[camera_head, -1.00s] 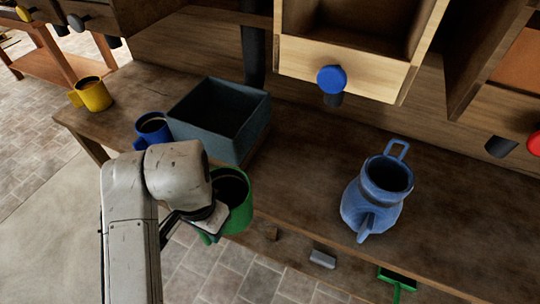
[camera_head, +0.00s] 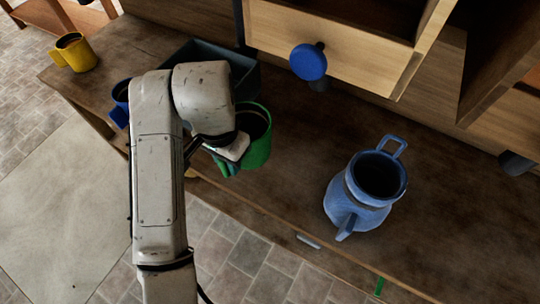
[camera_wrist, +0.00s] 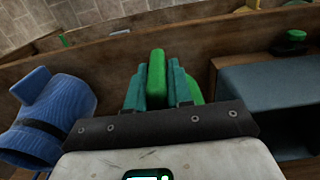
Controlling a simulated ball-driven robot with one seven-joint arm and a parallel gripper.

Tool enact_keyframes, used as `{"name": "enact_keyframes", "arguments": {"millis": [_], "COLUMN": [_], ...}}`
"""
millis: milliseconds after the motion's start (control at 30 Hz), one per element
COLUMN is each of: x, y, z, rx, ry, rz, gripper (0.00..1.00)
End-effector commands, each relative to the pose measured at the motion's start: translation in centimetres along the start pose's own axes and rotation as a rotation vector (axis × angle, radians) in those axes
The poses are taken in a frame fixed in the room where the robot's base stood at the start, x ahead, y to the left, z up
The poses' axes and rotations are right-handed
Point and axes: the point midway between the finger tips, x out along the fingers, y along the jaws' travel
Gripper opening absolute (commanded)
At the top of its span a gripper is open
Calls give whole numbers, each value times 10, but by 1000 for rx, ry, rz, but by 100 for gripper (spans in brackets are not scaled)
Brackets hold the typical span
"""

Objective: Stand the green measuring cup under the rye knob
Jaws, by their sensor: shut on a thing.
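The green measuring cup (camera_head: 259,146) is in my gripper (camera_head: 226,162), upright, with its open top showing in the head view. It appears over the front part of the bench; whether its base touches the wood I cannot tell. In the wrist view my gripper's teal fingers (camera_wrist: 157,88) are shut on the cup's green handle (camera_wrist: 156,72). A blue round knob (camera_head: 308,62) with a dark spout under it is on a pale wooden bin front, behind and right of the cup. No readable label shows which knob is rye.
A blue pitcher (camera_head: 362,195) stands on the bench (camera_head: 290,165), right of the cup. A dark blue-grey box (camera_head: 243,75) is behind the cup. A blue mug (camera_head: 121,100) and a yellow mug (camera_head: 75,52) are at left. Bare wood lies between cup and pitcher.

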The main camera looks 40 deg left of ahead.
Motion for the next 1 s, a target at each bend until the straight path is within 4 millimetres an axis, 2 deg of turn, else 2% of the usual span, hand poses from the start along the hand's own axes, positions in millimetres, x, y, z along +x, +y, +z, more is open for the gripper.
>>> {"name": "enact_keyframes", "arguments": {"millis": [33, 200, 267, 400, 767, 1000], "x": [10, 28, 32, 55, 85, 112], "y": [9, 32, 36, 47, 61, 59], "z": [-11, -42, -49, -64, -84, -83], "rx": [6, 6, 2, 1, 2, 0], "ry": [0, 0, -2, -3, -2, 0], "rz": [2, 2, 2, 2, 1, 0], "gripper": [0, 0, 0, 0, 0, 0]}}
